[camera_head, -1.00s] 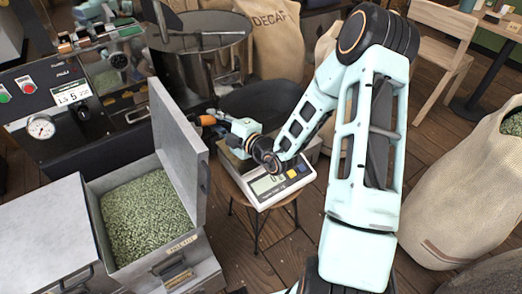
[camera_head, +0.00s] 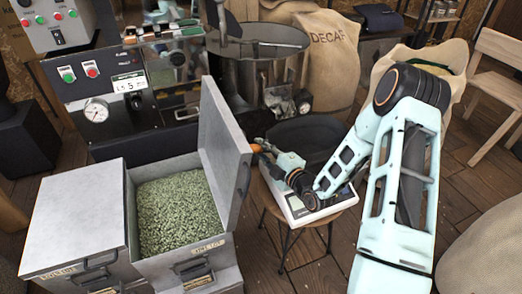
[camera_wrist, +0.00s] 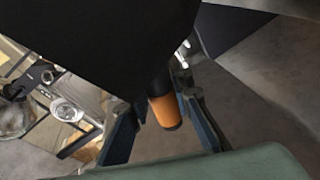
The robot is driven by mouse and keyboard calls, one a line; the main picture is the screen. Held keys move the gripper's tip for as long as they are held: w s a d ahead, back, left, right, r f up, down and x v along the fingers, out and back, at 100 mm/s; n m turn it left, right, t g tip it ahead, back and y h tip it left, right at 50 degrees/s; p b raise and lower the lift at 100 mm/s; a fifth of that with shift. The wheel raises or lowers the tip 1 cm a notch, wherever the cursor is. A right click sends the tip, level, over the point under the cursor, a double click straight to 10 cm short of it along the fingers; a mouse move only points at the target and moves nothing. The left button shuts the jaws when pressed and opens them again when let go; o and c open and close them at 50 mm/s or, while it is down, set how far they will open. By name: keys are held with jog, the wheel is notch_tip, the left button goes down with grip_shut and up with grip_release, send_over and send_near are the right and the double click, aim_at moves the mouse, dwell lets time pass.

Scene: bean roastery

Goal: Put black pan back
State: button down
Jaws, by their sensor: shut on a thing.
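The black pan (camera_head: 307,132) is a dark, wide, shallow shape just behind the white scale (camera_head: 318,208) in the head view. My gripper (camera_head: 278,158) is shut on its orange-tipped handle (camera_head: 260,148), whose end sticks out to the left. In the wrist view, the orange handle end (camera_wrist: 165,112) sits between my fingers (camera_wrist: 160,130), and the dark pan body (camera_wrist: 120,45) fills the top. My wrist hides part of the scale. I cannot tell whether the pan touches anything beneath it.
The scale stands on a round wooden stool (camera_head: 285,218). Left is an open metal bin of green beans (camera_head: 180,212), its lid (camera_head: 222,150) upright near my gripper. A roaster drum (camera_head: 258,70) and a DECAF sack (camera_head: 328,55) stand behind.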

jog(key=c, duration=1.7)
grip_release()
jog(key=shift+s+d+r, duration=0.1)
jog(key=shift+s+d, duration=0.05)
jog(key=shift+s, duration=0.05)
jog(key=p+v, duration=0.3)
jog(key=v, duration=0.8)
jog(key=shift+s+d, duration=0.1)
jog(key=shift+s, duration=0.2)
